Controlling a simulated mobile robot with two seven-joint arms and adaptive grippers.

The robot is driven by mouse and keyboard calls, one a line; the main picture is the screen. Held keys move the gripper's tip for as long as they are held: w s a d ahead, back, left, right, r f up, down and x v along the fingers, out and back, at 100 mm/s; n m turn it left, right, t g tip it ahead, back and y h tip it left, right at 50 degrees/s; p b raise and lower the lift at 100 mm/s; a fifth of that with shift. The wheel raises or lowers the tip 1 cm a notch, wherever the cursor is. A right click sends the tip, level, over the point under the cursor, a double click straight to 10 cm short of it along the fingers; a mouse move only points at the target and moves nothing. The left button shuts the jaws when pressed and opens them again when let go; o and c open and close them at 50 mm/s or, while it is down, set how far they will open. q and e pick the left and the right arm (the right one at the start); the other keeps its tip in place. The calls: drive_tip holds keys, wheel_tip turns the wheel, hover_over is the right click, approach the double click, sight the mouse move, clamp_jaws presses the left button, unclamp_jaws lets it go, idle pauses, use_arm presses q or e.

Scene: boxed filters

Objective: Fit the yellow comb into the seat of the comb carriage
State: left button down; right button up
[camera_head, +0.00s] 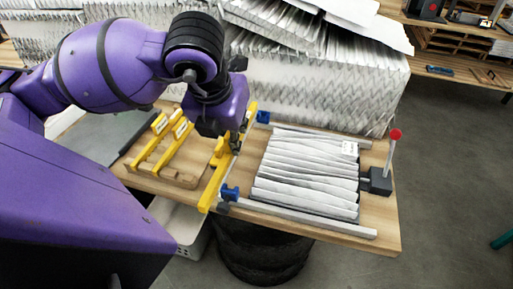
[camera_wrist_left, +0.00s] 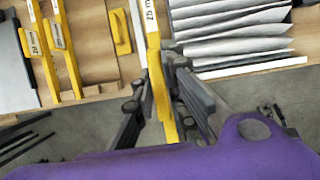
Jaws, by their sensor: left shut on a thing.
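The yellow comb (camera_head: 212,196) is a long bar slanting across the bench, left of the pleated filter. My left gripper (camera_head: 236,141) is shut on it. In the left wrist view the comb (camera_wrist_left: 153,45), with a white label, runs between the fingers of the gripper (camera_wrist_left: 160,100). The comb carriage shows as two blue blocks, a far one (camera_head: 263,117) and a near one (camera_head: 230,193), at the left ends of the rails. The comb lies close beside these blocks. The seat is largely hidden by the comb and gripper, and I cannot tell whether they touch. My right gripper is not in view.
White pleated filter (camera_head: 305,175) lies between a far rail and a near grey rail (camera_head: 310,219). A black block (camera_head: 378,181) with a red-knobbed lever stands at the right. Other yellow combs (camera_head: 160,150) sit in a wooden rack at left. Stacked filters (camera_head: 320,85) rise behind.

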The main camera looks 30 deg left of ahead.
use_arm(q)
drive_tip(key=w+f+b, duration=0.1)
drive_tip(key=b, duration=0.1)
drive_tip(key=w+a+f+b, duration=0.1)
drive_tip(key=b, duration=0.1)
drive_tip(key=shift+w+a+f, duration=0.15)
drive_tip(key=shift+w+f, duration=0.1)
drive_tip(key=shift+f, duration=0.05)
drive_tip(key=w, duration=0.2)
drive_tip(key=w+a+f, duration=0.1)
drive_tip(key=w, duration=0.1)
drive_tip(key=w+b, duration=0.1)
drive_tip(key=shift+w+a+f, duration=0.2)
drive_tip(key=shift+w+a, duration=0.05)
drive_tip(key=shift+w, duration=0.15)
drive_tip(key=w+x, duration=0.1)
drive_tip(key=x, duration=0.9)
drive_tip(key=shift+a, duration=0.3)
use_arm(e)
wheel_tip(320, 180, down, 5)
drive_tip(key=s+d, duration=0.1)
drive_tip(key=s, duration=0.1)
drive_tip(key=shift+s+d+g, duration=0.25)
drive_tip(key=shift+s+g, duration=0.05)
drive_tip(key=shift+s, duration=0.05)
